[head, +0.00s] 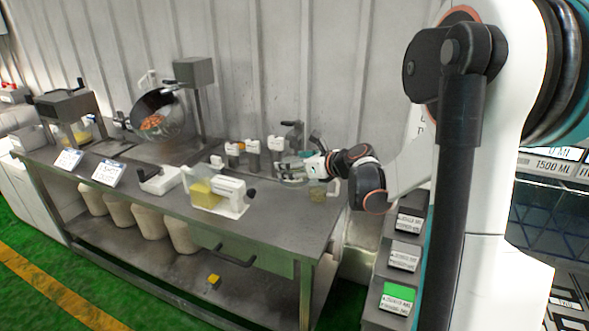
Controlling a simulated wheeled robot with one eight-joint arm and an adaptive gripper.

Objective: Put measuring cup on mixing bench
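The grey metal bench (285,212) runs along the corrugated wall, and I take it for the mixing bench. My arm reaches in from the right, and my gripper (296,166) is low over the bench's right end, pointing left. The gripper is small here, and I cannot tell whether its fingers are open or hold something.
A tilted drum (160,115) with reddish contents stands at the back. Several white-topped canisters (253,155) stand left of my gripper. A white dispenser with a yellow block (214,191) sits near the front edge. Labelled steps or boxes (404,255) stand right of the bench.

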